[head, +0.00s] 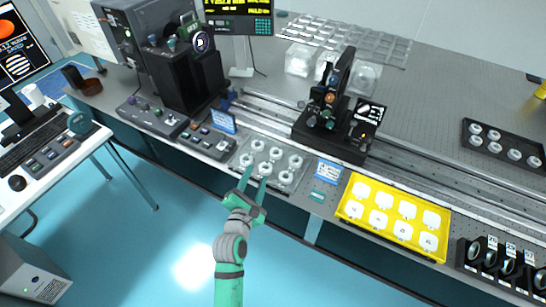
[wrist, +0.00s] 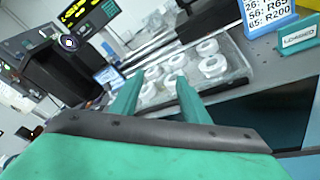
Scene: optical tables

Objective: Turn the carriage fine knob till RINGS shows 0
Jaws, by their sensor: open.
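The carriage (head: 330,140) is a black block with an upright stage and several small knobs, standing on the long rail (head: 410,150) right of centre in the head view. I cannot tell which knob is the fine knob. The display (head: 240,6) shows yellow and green text at the top edge, partly cut off. The display also shows in the wrist view (wrist: 85,14), but no RINGS value is readable. My green gripper (head: 255,176) is open and empty near the table's front edge, left of and apart from the carriage. Its two fingers also show in the wrist view (wrist: 157,90).
A clear tray (head: 240,160) of white rings lies just beyond my gripper. A blue-and-white sign (head: 328,172) and a yellow tray (head: 350,210) of white pieces stand to the right. A black instrument (head: 190,80) and a control box (head: 208,142) stand left. Floor is clear in front.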

